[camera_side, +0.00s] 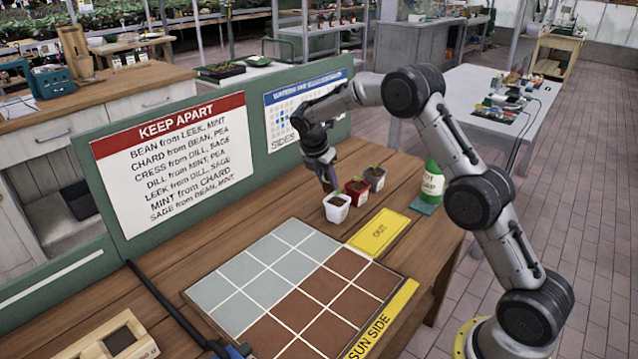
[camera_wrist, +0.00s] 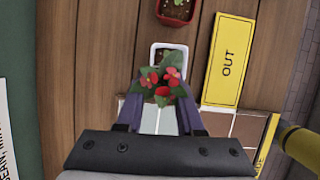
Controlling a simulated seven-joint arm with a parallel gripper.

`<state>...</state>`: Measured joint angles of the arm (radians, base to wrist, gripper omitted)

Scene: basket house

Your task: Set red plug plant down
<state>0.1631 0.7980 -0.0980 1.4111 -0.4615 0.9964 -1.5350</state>
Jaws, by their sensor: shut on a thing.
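The red plug plant (camera_wrist: 160,85), with red flowers and green leaves, is between the fingers of my gripper (camera_wrist: 159,108) in the wrist view. My gripper is shut on it; the leaves hide the grip itself. In the side view my gripper (camera_side: 328,182) points down just above a white square pot (camera_side: 337,214) with dark soil, and the plant cannot be made out there. The white pot (camera_wrist: 155,47) also shows in the wrist view, partly behind the plant. I cannot tell whether the plant touches the pot.
A red pot (camera_side: 357,198) with a seedling and another seedling pot (camera_side: 375,186) stand close behind. A yellow OUT card (camera_side: 378,232) lies to the right. A gridded grey-and-brown board (camera_side: 230,287) lies in front. A green sign panel (camera_side: 255,175) rises along the left.

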